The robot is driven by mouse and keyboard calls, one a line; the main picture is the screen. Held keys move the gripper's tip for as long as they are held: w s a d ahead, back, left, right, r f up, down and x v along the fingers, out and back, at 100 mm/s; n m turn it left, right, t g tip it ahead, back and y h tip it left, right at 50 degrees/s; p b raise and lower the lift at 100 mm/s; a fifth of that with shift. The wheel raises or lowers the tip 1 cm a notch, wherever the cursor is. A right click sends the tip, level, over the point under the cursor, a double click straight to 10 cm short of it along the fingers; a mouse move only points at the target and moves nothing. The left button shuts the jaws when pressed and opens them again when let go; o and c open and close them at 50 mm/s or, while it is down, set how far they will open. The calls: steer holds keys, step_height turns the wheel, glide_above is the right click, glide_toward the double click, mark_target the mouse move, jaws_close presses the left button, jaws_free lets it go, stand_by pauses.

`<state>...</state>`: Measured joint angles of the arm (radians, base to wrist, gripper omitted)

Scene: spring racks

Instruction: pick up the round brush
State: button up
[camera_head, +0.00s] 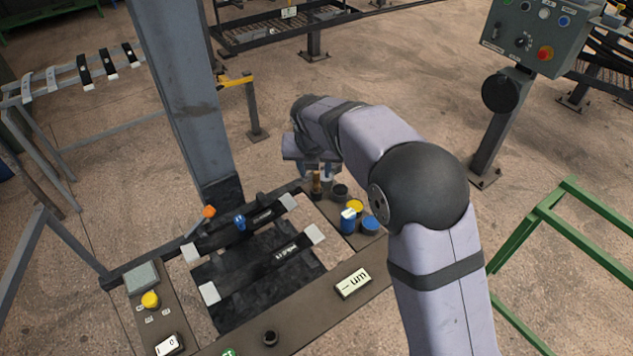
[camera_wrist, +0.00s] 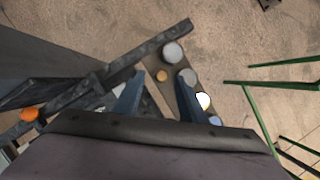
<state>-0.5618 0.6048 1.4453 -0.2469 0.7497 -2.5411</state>
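The round brush seems to be the narrow brown upright piece (camera_head: 316,183) at the back end of the right-hand shelf, below my gripper in the head view. In the wrist view a small tan round top (camera_wrist: 162,76), probably the same piece, shows between and slightly beyond the fingertips. My gripper (camera_wrist: 158,84) is open, with a clear gap between its two blue-grey fingers. In the head view my gripper (camera_head: 322,170) hangs over that shelf end, partly hidden by my arm. Contact with the brush cannot be made out, and its bristles are not clearly visible.
Close by stand a dark round pot (camera_head: 340,191), a yellow-topped pot (camera_head: 355,206), a blue pot (camera_head: 370,223) and a blue can with a white top (camera_head: 348,224). A steel post (camera_head: 185,90) rises left. A green frame (camera_head: 560,235) stands right.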

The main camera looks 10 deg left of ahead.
mark_target(317, 184)
steer(key=shift+p+x, duration=1.2)
steer(key=shift+x, duration=1.3)
steer(key=shift+s+d+f, duration=0.1)
steer(key=shift+s+d, duration=0.05)
jaws_close()
